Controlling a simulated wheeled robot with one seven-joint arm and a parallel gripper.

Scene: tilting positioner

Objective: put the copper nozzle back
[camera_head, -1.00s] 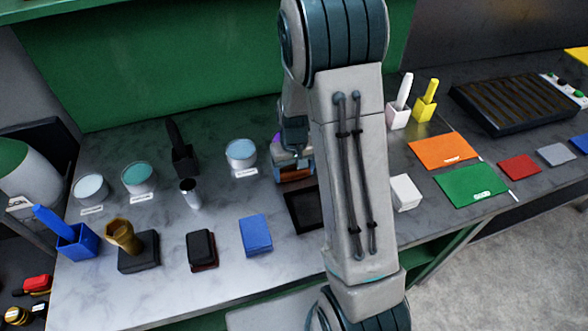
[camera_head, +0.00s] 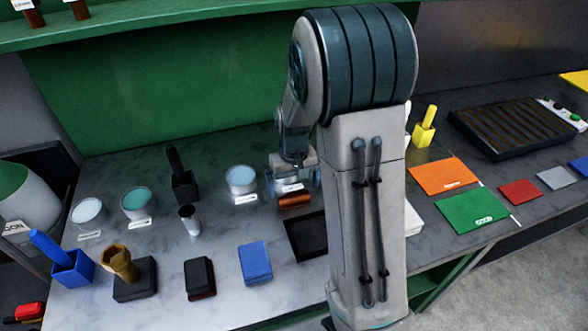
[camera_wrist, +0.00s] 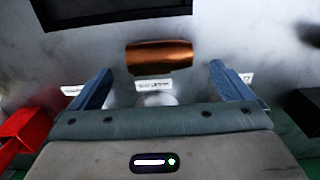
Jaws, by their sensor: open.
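The copper nozzle (camera_head: 294,200), a short copper-brown cylinder, lies on its side on the marble-look table, behind the black tray. It also shows in the wrist view (camera_wrist: 160,57), lying crosswise beyond a small white label (camera_wrist: 153,85). My gripper (camera_head: 292,184) is just behind and above it in the head view. In the wrist view my gripper (camera_wrist: 162,78) is open and empty, one finger to each side, with the nozzle centred ahead of the gap. I cannot tell the exact height of the fingertips over the table.
A black tray (camera_head: 292,244) lies in front of the nozzle. A pale-blue-topped cup (camera_head: 241,178) stands close left of my gripper. A brass piece (camera_head: 122,262) sits on a black block at the left. My arm hides part of the table to the right.

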